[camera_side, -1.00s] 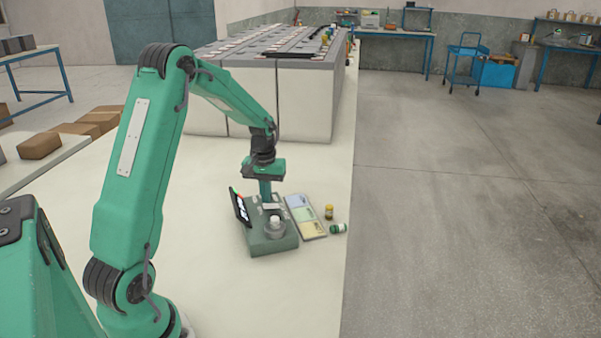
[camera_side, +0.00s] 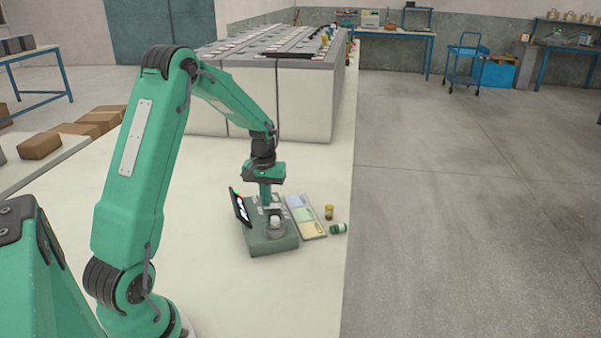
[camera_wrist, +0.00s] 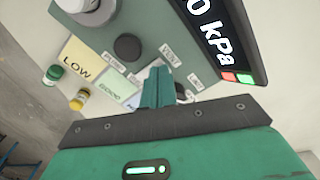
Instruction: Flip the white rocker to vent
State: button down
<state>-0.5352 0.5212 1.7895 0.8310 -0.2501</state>
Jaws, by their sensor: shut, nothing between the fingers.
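The grey-green control box (camera_side: 270,245) stands on the pale bench, and its panel also shows in the wrist view (camera_wrist: 150,22). My gripper (camera_side: 266,203) points down over the rear part of the box. In the wrist view its shut, empty fingers (camera_wrist: 157,90) reach the panel beside small white labels (camera_wrist: 194,81). The white rocker cannot be made out clearly; the fingers seem to cover that spot, so its position and any contact are hidden. The tilted black display (camera_wrist: 215,35) ends in "0 kPa", with its left part cut off.
A round pale knob (camera_side: 275,223) sits at the box's front, with a black round knob (camera_wrist: 128,47) nearby. A coloured chart (camera_side: 305,216) lies right of the box. A yellow jar (camera_side: 329,211) and a green-capped jar (camera_side: 338,228) are near the bench's right edge.

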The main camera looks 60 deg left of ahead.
jog(key=shift+f, duration=0.35)
dwell(0.4)
jog(key=shift+r, duration=3.55)
jog(key=s+d+r+m+t, duration=0.1)
jog(key=s+d+r+m, duration=0.15)
jog(key=d+r, duration=0.4)
jog(key=s+d+r+m+t, duration=0.2)
jog(key=s+d+r, duration=0.25)
jog(key=d, duration=0.35)
jog(key=s+d+r+m+t, duration=0.1)
jog(key=s+d+m, duration=0.3)
jog(key=s+d, duration=0.5)
jog(key=shift+s+r+t, duration=0.15)
jog(key=shift+s+t, duration=0.65)
